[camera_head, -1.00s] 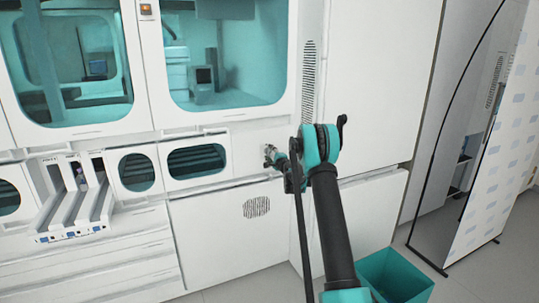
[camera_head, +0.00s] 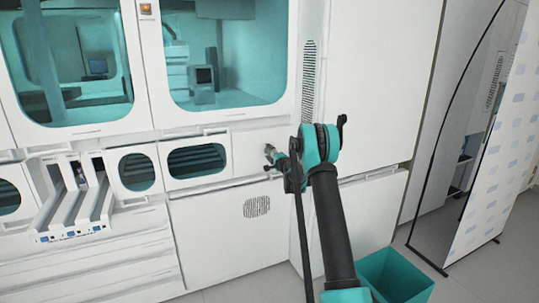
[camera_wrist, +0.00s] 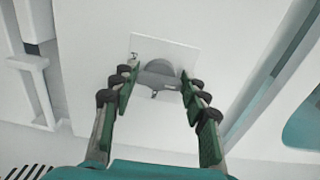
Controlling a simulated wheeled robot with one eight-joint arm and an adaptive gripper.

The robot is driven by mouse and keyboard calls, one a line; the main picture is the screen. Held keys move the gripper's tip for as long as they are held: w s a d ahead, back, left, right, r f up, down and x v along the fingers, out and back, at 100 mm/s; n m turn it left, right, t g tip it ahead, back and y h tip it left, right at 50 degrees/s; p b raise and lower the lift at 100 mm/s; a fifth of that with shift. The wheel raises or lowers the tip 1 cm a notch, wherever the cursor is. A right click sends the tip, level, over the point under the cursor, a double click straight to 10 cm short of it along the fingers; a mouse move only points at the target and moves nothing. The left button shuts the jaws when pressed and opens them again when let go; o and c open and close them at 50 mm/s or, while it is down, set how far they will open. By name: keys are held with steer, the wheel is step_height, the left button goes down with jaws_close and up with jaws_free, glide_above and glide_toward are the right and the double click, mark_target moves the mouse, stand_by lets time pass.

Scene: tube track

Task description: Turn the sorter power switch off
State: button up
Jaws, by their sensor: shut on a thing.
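The power switch is a grey rounded knob (camera_wrist: 158,73) on a pale square plate, set in the white machine front. A small dark mark shows at the knob's lower edge, and a small symbol is on the plate's left side. In the head view my gripper (camera_head: 271,157) is at the white panel right of the oval windows, and it hides most of the switch.
The white sorter machine (camera_head: 220,226) has teal windows above and a vent grille below. A tray with several slots (camera_head: 72,205) juts out at left. A teal bin (camera_head: 395,272) stands on the floor at right, near my arm. A dark-framed panel stands farther right.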

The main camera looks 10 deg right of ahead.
steer(key=o, duration=1.2)
steer(key=shift+c, duration=0.2)
steer(key=shift+s, duration=0.1)
steer(key=v, duration=1.2)
